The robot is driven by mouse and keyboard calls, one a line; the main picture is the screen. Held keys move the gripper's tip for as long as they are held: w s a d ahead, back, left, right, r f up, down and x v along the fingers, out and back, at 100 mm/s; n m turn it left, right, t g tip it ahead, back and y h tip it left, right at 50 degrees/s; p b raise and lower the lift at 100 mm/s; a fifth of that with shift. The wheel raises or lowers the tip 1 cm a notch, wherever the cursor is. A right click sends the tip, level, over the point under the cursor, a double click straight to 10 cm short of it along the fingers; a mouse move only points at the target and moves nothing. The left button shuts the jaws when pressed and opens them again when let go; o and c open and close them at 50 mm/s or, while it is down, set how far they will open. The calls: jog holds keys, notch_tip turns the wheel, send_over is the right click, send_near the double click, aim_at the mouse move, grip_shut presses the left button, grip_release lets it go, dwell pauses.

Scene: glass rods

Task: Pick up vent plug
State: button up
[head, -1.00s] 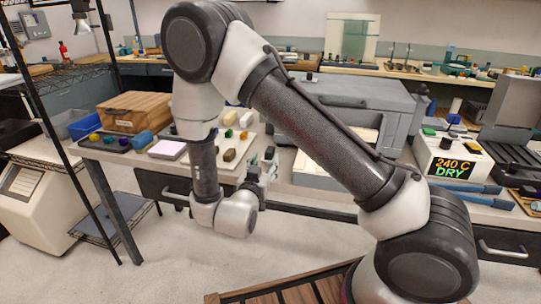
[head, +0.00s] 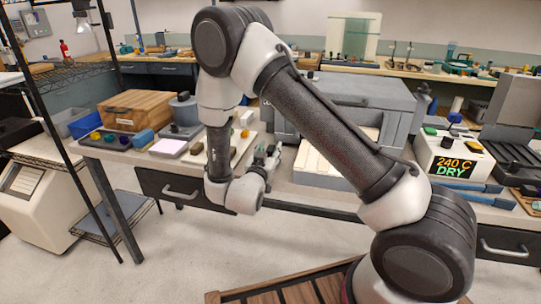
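I cannot tell for certain which small piece is the vent plug. Several small pieces lie on a pale board (head: 237,158) at the bench's front edge, among them a dark block (head: 197,148) and a yellowish piece (head: 245,134). My arm hides part of this board. My gripper (head: 271,153) is just right of the board, by the front edge of the bench and left of the big grey oven-like box (head: 335,100). It is small and seen from the side, so the gap between its fingers and anything between them cannot be made out.
A wooden box (head: 134,109), a grey round pot (head: 184,108) and a dark tray of coloured pieces (head: 108,141) stand at left on the bench. A controller reading 240 C DRY (head: 452,157) stands at right. A wire rack's post rises at far left.

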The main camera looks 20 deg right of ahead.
grip_shut()
jog(key=shift+r, duration=0.1)
